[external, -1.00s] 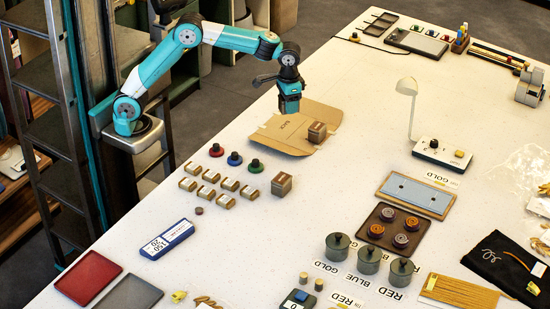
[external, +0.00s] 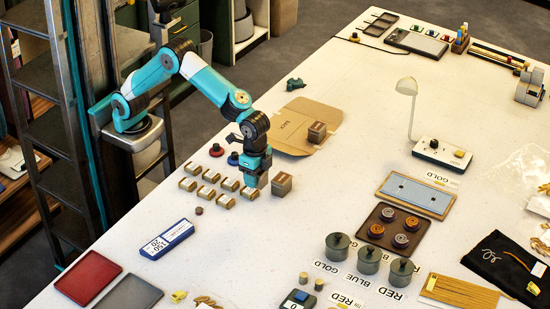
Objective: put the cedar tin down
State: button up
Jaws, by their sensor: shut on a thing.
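My gripper (external: 257,174) points down low over the table, at the right end of the rows of small tins, just left of a taller brown tin (external: 281,185). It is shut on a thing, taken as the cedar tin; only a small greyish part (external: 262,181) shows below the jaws. I cannot tell whether it touches the table. One small tin (external: 250,193) lies close below the gripper. Labels on the tins are too small to read.
Small tins (external: 207,191) lie in rows to the left. A red knob (external: 216,150) and a blue knob (external: 233,159) are behind. Flat cardboard (external: 287,131) with a brown box (external: 317,131) lies beyond. A blue-white box (external: 167,239) is nearer; bare table lies right of it.

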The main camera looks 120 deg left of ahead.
aim_at(257, 217)
notch_tip(257, 217, down, 13)
jog(key=shift+f+p, duration=0.1)
jog(key=shift+p, duration=0.95)
jog(key=o, duration=0.9)
jog(key=shift+o, duration=0.3)
notch_tip(257, 217, up, 12)
jog(key=b, duration=0.2)
jog(key=shift+f+b, duration=0.25)
jog(key=shift+b, duration=0.15)
jog(key=s+a+r+n+y, duration=0.1)
jog(key=s+a+r+n, duration=0.15)
jog(key=s+a, duration=0.35)
jog(key=s+a+r+n+y, duration=0.1)
jog(key=s+a+r, duration=0.3)
jog(key=s, duration=0.4)
jog(key=s+a+r+n, duration=0.1)
jog(key=s+a+r, duration=0.2)
jog(key=s+a, duration=0.25)
jog(key=s+a+n+y, duration=0.2)
jog(key=s+a, duration=0.1)
jog(key=s, duration=1.3)
jog(key=shift+s+f, duration=0.2)
jog(key=shift+s, duration=0.05)
